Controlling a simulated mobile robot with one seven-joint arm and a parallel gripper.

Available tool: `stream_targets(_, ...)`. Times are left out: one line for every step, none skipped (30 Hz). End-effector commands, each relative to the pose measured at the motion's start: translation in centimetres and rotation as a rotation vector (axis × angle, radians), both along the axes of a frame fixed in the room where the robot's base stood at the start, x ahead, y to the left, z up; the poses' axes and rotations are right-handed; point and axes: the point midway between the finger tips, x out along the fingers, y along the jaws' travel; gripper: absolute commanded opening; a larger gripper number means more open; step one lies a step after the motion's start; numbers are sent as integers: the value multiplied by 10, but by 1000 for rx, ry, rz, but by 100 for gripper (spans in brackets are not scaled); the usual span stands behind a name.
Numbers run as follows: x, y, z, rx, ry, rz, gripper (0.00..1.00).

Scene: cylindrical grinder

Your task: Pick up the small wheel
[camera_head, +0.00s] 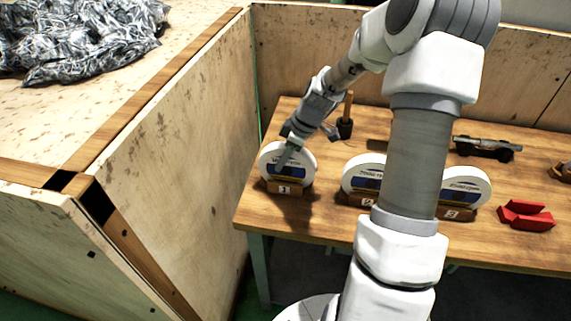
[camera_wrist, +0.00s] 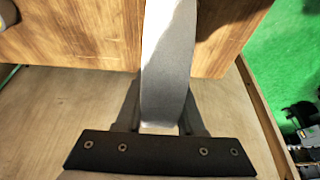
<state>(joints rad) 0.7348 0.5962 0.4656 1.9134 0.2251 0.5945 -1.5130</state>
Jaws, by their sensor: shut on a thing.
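Three white grinding wheels with printed labels stand on edge in wooden stands on the table. My gripper (camera_head: 284,157) is at the left wheel (camera_head: 299,161) and shut on its edge. In the wrist view this wheel (camera_wrist: 167,85) shows edge-on as a grey rim between the two dark fingers of my gripper (camera_wrist: 160,108). The left wheel is upright at its numbered stand (camera_head: 286,188); I cannot tell if it is lifted clear. The middle wheel (camera_head: 361,172) is partly hidden by my arm. The right wheel (camera_head: 473,184) stands beyond my arm. The size difference between the wheels is hard to tell.
A wooden-handled tool (camera_head: 346,118) stands behind the left wheel. Red blocks (camera_head: 526,215) and a dark metal tool (camera_head: 486,148) lie at the right on the table (camera_head: 330,220). A plywood wall (camera_head: 180,150) rises close on the left.

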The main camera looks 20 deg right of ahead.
Motion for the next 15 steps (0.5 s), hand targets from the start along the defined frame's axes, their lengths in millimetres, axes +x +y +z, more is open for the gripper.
stream_targets(1, 0, 2, -1, -3, 0, 0)
stream_targets(1, 0, 3, -1, -3, 0, 0)
stream_targets(1, 0, 6, -1, -3, 0, 0)
stream_targets(1, 0, 8, -1, -3, 0, 0)
stream_targets(1, 0, 11, -2, -4, 0, 0)
stream_targets(2, 0, 16, -2, -5, 0, 0)
stream_targets(2, 0, 20, -3, -6, 0, 0)
stream_targets(1, 0, 25, -2, -5, 0, 0)
stream_targets(1, 0, 32, -3, -7, -1, 0)
stream_targets(2, -1, 37, -3, -6, 0, 0)
stream_targets(2, -1, 43, -3, -6, 0, 0)
stream_targets(2, -1, 51, -3, -7, -1, 0)
stream_targets(1, 0, 56, -3, -6, 0, 0)
stream_targets(1, 0, 61, -2, -6, -1, 0)
stream_targets(1, 0, 68, -2, -5, -1, 0)
